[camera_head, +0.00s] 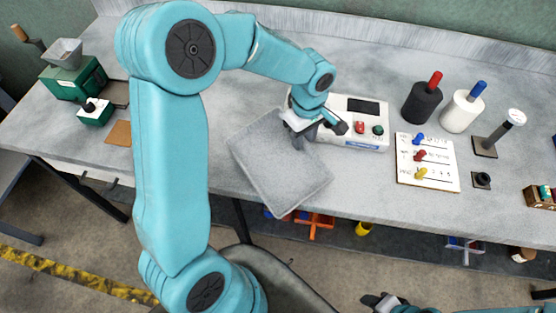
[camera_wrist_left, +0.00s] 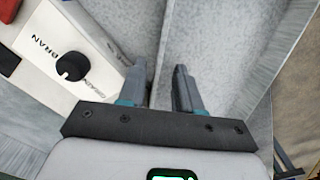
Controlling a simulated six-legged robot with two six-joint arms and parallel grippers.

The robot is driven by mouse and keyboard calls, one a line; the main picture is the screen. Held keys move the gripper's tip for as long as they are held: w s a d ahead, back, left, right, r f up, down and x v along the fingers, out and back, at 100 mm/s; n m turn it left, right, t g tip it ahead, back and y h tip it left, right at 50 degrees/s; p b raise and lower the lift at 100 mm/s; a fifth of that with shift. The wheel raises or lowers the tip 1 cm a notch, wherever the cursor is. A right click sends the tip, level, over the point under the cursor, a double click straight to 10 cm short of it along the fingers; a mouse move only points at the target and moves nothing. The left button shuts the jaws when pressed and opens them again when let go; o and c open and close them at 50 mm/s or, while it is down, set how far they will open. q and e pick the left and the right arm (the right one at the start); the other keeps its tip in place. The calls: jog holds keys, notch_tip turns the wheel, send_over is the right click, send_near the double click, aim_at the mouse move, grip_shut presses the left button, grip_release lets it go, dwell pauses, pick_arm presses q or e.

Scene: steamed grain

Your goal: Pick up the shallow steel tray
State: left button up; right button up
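The shallow steel tray (camera_head: 275,170) lies on the grey bench near its front edge, set at an angle. My left gripper (camera_head: 322,130) is at the tray's right side, beside the white device. In the left wrist view, the two fingers of the left gripper (camera_wrist_left: 160,85) stand apart with a clear gap. An edge of the tray (camera_wrist_left: 215,50) runs up the picture between them; I cannot tell whether either finger touches it. My right gripper (camera_head: 380,301) shows only partly at the bottom of the head view, away from the bench, its opening unclear.
A white device (camera_head: 362,107) with a display and knobs stands close to the tray; its knob (camera_wrist_left: 72,66) shows in the wrist view. A label card (camera_head: 427,160) with colored pegs, a black cylinder (camera_head: 421,102) and a white cylinder (camera_head: 461,110) stand to the right. Green equipment (camera_head: 72,80) stands left.

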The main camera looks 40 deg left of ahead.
pick_arm(q)
jog(key=shift+w+a+f, duration=0.1)
jog(key=shift+w+f, duration=0.05)
jog(key=shift+w, duration=0.05)
grip_shut()
dwell(1.1)
